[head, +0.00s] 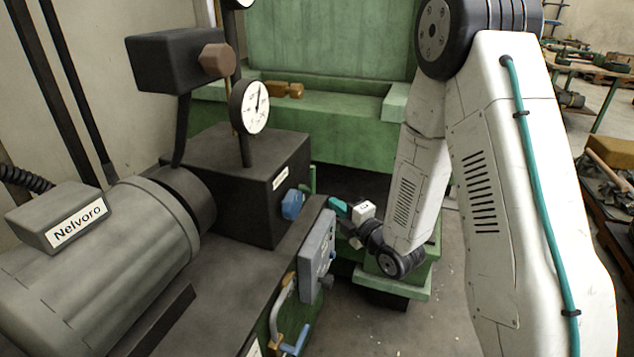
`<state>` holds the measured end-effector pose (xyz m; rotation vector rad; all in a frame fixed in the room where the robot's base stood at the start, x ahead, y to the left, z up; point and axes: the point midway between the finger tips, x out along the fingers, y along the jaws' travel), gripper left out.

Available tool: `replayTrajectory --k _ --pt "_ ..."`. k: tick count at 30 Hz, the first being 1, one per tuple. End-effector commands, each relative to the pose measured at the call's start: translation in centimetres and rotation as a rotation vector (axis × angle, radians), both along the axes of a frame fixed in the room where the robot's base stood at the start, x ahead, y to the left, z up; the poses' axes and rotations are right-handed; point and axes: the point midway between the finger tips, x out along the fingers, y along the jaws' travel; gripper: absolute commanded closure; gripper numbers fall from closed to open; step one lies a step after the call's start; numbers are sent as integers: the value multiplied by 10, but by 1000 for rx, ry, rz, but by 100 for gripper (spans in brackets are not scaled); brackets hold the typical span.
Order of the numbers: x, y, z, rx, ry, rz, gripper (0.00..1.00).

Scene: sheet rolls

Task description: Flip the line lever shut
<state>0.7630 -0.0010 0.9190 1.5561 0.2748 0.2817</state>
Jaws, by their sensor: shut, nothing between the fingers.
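My gripper (338,207) shows small beside the machine, past the far end of my arm, with teal fingers that look closed and hold nothing. A blue knob or handle (292,204) sits on the front face of the dark block (240,185), just left of my gripper, with a gap between them. A blue-ended handle (297,344) shows low at the bottom edge, beside a curved tan bar. No label on either blue part can be read, so I cannot tell which is the line lever or how it is set.
A grey box (317,250) stands on the machine's side below my gripper. A motor marked Nelvoro (110,235) fills the left. A round gauge (250,107) rises above the dark block. Green machinery (330,45) stands behind. Open floor (400,325) lies to the right of the machine.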

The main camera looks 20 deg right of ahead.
Motion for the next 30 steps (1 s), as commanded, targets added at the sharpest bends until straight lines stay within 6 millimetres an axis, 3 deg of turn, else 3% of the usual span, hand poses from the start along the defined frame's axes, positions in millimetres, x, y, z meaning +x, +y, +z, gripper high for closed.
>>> replayTrajectory --k 14,28,30 --pt "10 4 -1 -5 3 1 100" --pt "97 37 0 -4 2 2 100" --pt "108 28 -1 -5 1 -3 100"
